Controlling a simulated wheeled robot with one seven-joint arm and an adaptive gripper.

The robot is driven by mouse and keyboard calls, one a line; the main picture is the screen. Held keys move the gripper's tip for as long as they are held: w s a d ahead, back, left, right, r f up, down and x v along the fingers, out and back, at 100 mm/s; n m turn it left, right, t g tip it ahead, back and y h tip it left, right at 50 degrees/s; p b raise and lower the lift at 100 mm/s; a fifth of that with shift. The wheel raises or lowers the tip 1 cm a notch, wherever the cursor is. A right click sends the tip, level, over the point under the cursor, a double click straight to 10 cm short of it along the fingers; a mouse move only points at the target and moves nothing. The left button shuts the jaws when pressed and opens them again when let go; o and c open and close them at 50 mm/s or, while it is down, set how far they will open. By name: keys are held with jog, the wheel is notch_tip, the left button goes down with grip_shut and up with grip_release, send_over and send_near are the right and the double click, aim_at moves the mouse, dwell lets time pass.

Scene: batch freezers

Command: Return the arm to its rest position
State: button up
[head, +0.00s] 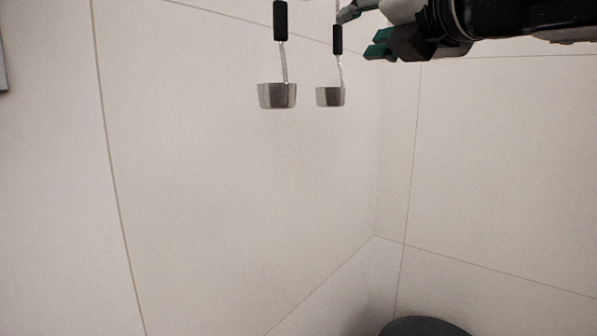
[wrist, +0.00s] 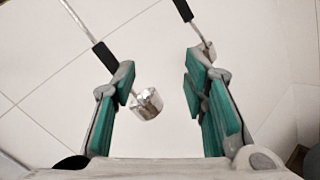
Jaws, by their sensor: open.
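My gripper (head: 360,31) is at the top right of the head view, coming in from the right edge with green finger pads. In the wrist view my gripper (wrist: 160,92) is open, with nothing between its fingers. Two metal ladles with black handles hang by the wall. The left ladle (head: 277,95) is apart from my gripper. The right ladle (head: 330,96) hangs just left of my fingertips; I cannot tell whether they touch. In the wrist view one ladle cup (wrist: 146,103) shows near the left finger, and another (wrist: 208,50) shows beyond the right finger.
Pale panelled walls (head: 230,190) with thin seams meet in a corner right of the middle. A dark rounded object (head: 425,327) stands at the bottom edge. A grey edge (head: 3,65) shows at the far left. The space below the ladles looks clear.

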jog(key=d+f+m+g+h, duration=0.1)
jog(key=d+f+m+h, duration=0.75)
jog(key=m, duration=0.45)
jog(key=s+d+f+m+g, duration=0.3)
jog(key=d+f+m, duration=0.15)
jog(key=f, duration=0.25)
jog(key=s+d+f+m+g, duration=0.3)
jog(key=s+f+m, duration=0.1)
jog(key=f+m, duration=0.25)
jog(key=s+a+f+m+g+y, duration=0.1)
jog(key=s+a+f+m+g, duration=0.2)
jog(key=s+f, duration=0.3)
jog(key=s+a+f+m+g+y, duration=0.1)
jog(key=s+a+f+m+g, duration=0.1)
jog(key=s+f+m, duration=0.4)
notch_tip(320, 180, down, 4)
jog(key=shift+s+a+r+g+y, duration=0.1)
jog(key=shift+s+a+g+y, duration=0.3)
jog(key=shift+g, duration=0.4)
